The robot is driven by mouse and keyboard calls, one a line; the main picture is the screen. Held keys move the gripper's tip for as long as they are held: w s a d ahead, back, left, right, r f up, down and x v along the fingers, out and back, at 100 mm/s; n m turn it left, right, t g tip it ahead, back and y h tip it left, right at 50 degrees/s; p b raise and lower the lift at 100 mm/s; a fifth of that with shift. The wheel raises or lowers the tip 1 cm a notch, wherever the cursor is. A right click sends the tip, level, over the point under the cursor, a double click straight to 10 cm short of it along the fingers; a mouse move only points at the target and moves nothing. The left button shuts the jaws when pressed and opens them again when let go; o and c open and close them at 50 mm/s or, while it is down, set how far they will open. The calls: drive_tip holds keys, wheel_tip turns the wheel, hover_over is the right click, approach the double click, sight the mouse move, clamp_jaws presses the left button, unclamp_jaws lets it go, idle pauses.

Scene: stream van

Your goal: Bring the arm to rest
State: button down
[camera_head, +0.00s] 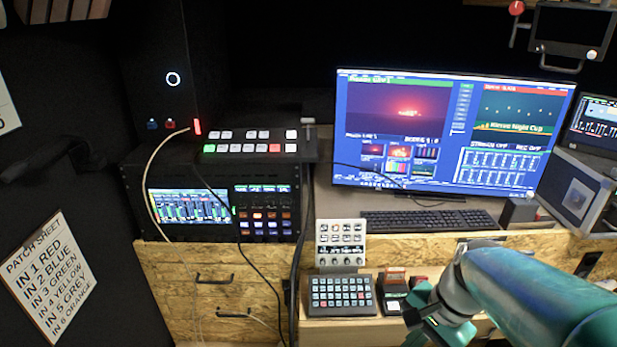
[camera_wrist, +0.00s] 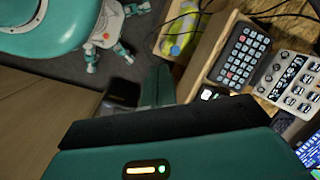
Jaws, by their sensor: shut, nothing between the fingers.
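My gripper (camera_wrist: 157,88) shows in the wrist view as teal fingers beyond a dark wrist body, shut and empty. In the head view my teal arm reaches in from the lower right, and my gripper (camera_head: 418,338) is at the bottom edge, partly cut off. It is in front of the desk, close to the small red-topped boxes (camera_head: 394,283). I cannot tell whether it touches anything.
A button keypad (camera_head: 341,295) and a control panel (camera_head: 341,243) stand left of my gripper; the keypad also shows in the wrist view (camera_wrist: 240,57). Behind are a keyboard (camera_head: 428,220) and a monitor (camera_head: 440,130). An open drawer (camera_wrist: 207,42) lies near my gripper.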

drive_tip(key=s+a+r+n+t+h, duration=0.3)
drive_tip(key=s+r+n+t, duration=0.1)
drive_tip(key=r+n, duration=0.4)
drive_tip(key=shift+r+n+t, duration=0.4)
drive_tip(key=shift+n+t, duration=0.1)
drive_tip(key=shift+n, duration=0.7)
